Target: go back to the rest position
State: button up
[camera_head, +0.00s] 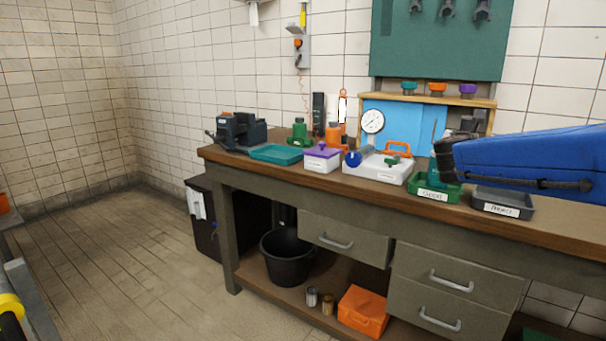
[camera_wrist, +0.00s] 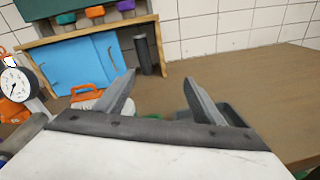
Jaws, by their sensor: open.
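My gripper (camera_wrist: 162,100) shows in the wrist view with its two grey fingers spread wide and nothing between them. It is above the workbench (camera_head: 560,228), over the area of the green and grey trays. In the head view my blue arm reaches in from the right edge above the bench, and the fingers are hard to make out there. The green tray (camera_head: 432,194) is labelled "Good" and the grey tray (camera_head: 503,203) beside it is labelled "Reject". In the wrist view both trays are mostly hidden behind the gripper.
A pressure gauge (camera_head: 373,121) stands on a white block (camera_head: 375,169) with an orange handle. A blue cabinet (camera_head: 400,119), purple-lidded box (camera_head: 322,158), teal tray (camera_head: 276,153) and vise (camera_head: 238,130) line the bench. The floor at left (camera_head: 120,260) is clear.

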jog(key=s+a+f+m+g+y, duration=0.1)
jog(key=s+f+m+g+y, duration=0.15)
jog(key=s+f+m, duration=0.6)
jog(key=s+a+f+m+g+y, duration=0.1)
jog(key=s+f+m+g, duration=0.4)
jog(key=s, duration=0.7)
jog(key=s+a+f+m+y, duration=0.7)
jog(key=s+a+f+m, duration=0.4)
jog(key=s+a+f, duration=0.3)
jog(key=s+a, duration=0.1)
jog(key=s, duration=0.1)
jog(key=shift+s+f+g, duration=0.25)
jog(key=shift+s+g, duration=0.1)
